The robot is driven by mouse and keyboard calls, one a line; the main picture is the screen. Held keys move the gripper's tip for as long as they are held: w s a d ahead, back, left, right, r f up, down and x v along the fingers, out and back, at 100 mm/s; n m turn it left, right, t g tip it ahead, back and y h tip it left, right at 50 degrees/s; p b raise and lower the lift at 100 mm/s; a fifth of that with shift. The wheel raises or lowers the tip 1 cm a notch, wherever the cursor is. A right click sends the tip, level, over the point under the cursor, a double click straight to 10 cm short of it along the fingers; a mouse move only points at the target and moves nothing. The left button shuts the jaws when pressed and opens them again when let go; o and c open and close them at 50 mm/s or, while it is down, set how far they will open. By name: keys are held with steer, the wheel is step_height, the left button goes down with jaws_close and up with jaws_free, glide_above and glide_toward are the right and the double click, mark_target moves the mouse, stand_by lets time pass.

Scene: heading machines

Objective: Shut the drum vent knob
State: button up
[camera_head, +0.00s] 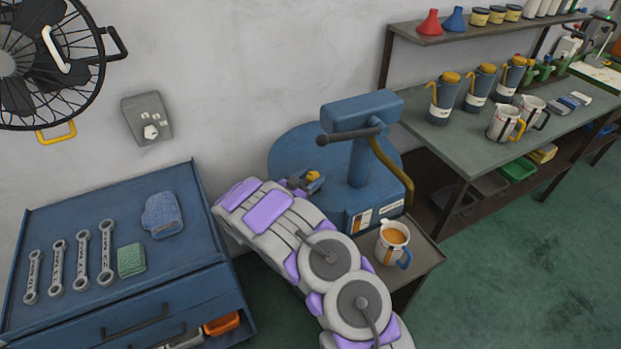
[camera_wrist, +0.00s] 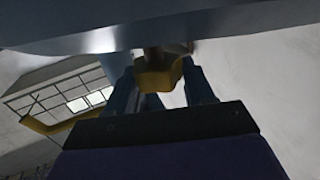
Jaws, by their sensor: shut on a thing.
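The blue drum (camera_head: 292,143) stands near the wall in the middle of the head view. The small yellow vent knob (camera_head: 314,175) is on top of it, partly hidden by my gripper. My gripper (camera_head: 304,183) reaches the drum top from the left front. In the wrist view the knob (camera_wrist: 157,76) sits between the two blue fingers of my gripper (camera_wrist: 160,90), which are shut on it. The knob's turned position cannot be told.
A blue pump-like head (camera_head: 360,113) with a dark handle and yellow hose rises right beside the knob. A mug (camera_head: 393,243) stands on a small table at the right. A blue tool cabinet (camera_head: 190,265) with wrenches is at the left. Green floor (camera_head: 530,270) is clear at right.

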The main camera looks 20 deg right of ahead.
stand_by(0.6)
steer(key=o, duration=1)
steer(key=shift+o, duration=0.2)
steer(key=shift+a, duration=0.15)
steer(key=p+v, duration=0.3)
steer(key=v, duration=1.4)
steer(key=shift+a+p, duration=0.15)
steer(key=shift+p, duration=0.25)
steer(key=shift+f, duration=0.1)
